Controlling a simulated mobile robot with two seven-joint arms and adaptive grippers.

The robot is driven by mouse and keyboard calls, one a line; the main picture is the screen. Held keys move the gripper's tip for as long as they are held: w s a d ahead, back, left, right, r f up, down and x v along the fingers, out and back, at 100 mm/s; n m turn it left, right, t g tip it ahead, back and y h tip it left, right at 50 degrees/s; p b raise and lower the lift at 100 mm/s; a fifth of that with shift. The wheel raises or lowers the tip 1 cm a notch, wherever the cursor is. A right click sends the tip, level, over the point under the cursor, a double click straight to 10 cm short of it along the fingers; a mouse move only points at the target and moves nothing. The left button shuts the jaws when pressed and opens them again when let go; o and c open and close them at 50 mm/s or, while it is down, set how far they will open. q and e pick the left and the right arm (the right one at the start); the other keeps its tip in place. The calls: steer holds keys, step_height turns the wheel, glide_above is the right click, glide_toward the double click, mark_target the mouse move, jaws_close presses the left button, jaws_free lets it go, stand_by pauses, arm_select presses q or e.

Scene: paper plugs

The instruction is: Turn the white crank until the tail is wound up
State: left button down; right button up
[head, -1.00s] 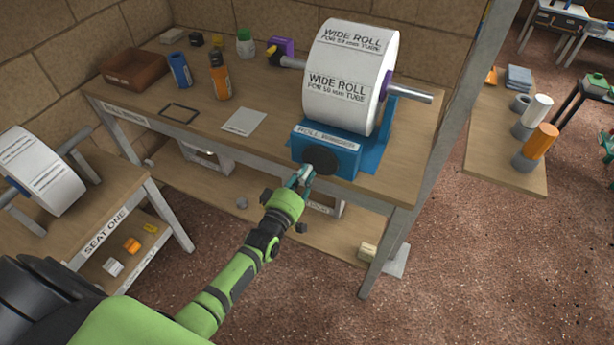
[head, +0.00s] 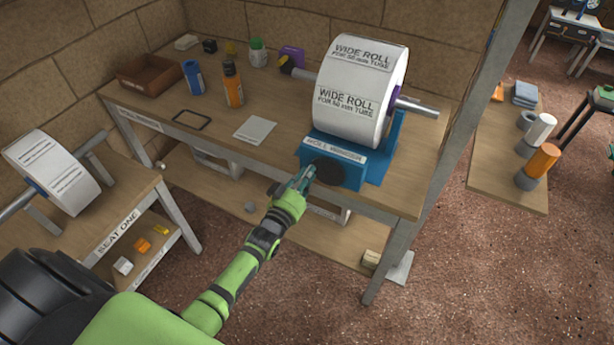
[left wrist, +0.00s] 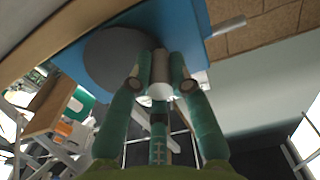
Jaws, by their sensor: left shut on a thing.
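The blue roll winder (head: 372,180) stands at the front edge of the bench, with a dark round disc (head: 331,173) on its front. A big white wide roll (head: 352,105) sits on a metal bar above it. My left gripper (head: 304,178) is at the disc's left edge. In the left wrist view its fingers are shut around the white crank handle (left wrist: 160,72), which stands out from the disc (left wrist: 112,58). In the head view the fingers mostly hide the handle. I cannot make out a loose tail on the roll. My right gripper is not in view.
On the bench (head: 280,95) are an orange bottle (head: 233,85), a blue can (head: 192,78), a brown tray (head: 150,72) and a grey sheet (head: 255,128). A grey post (head: 450,140) rises at the bench's right. Another roll (head: 52,170) stands at the left.

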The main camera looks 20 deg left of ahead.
arm_select(q)
steer(key=shift+r+m, duration=0.35)
steer(key=shift+m, duration=0.35)
steer(key=c, duration=1.1)
jaws_free()
steer(key=shift+r, duration=0.1)
steer(key=shift+c, duration=0.2)
steer(key=shift+s, duration=0.25)
steer(key=s, duration=1.1)
steer(key=shift+s+a, duration=0.25)
